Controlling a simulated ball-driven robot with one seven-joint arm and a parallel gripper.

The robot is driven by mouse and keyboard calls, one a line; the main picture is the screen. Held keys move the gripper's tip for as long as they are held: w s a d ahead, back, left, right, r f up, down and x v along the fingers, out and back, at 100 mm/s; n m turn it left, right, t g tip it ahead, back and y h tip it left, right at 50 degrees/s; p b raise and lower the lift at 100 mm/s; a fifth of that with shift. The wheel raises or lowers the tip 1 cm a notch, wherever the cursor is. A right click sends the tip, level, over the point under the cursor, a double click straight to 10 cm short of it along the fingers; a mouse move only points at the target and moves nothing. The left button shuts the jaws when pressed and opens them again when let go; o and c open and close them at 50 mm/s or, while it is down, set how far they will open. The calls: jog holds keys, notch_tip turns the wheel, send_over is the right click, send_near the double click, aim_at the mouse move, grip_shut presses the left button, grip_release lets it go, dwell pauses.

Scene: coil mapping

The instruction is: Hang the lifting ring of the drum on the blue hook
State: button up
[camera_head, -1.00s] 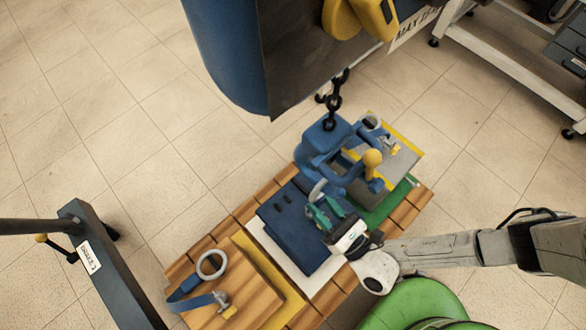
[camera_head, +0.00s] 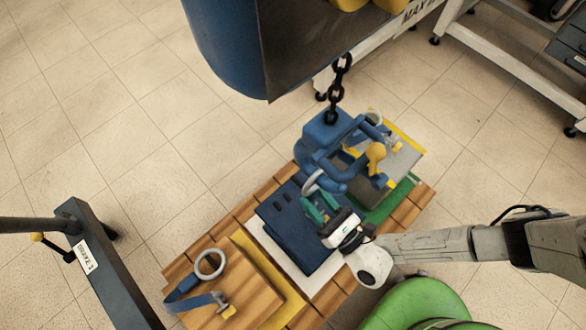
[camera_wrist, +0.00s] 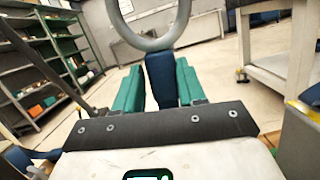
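The blue hook (camera_head: 325,128) hangs on a black chain, with thick curved blue arms below its block. A grey lifting ring (camera_head: 313,181) is at the left lower end of the hook's curve. They overlap from above, so I cannot tell whether the ring is around the hook or beside it. In the wrist view the ring (camera_wrist: 118,22) stands upright on a dark blue strap (camera_wrist: 160,78). My gripper (camera_head: 320,208) has its green fingers on both sides of that strap, just below the ring. The dark blue load (camera_head: 285,232), seemingly the drum, lies below on the pallet.
A wooden crate (camera_head: 232,285) with another ring (camera_head: 210,264) and blue strap is at the pallet's left. A grey load (camera_head: 398,160) with a yellow edge is behind the hook. A large blue crane body (camera_head: 225,45) overhangs the top.

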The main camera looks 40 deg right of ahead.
jog(key=o, duration=0.4)
